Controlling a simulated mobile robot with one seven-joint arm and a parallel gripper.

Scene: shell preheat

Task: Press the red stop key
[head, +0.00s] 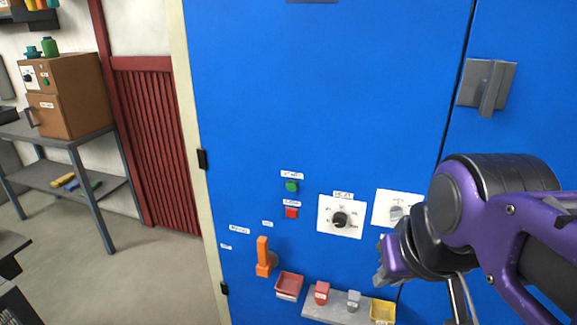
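A black dial (340,219) on a white plate is right of the red key, with a grey switch (397,213) beyond. Below are an orange lever (265,257), a red tray (288,286) and a grey shelf (336,309). The cabinet face left of the buttons is clear.

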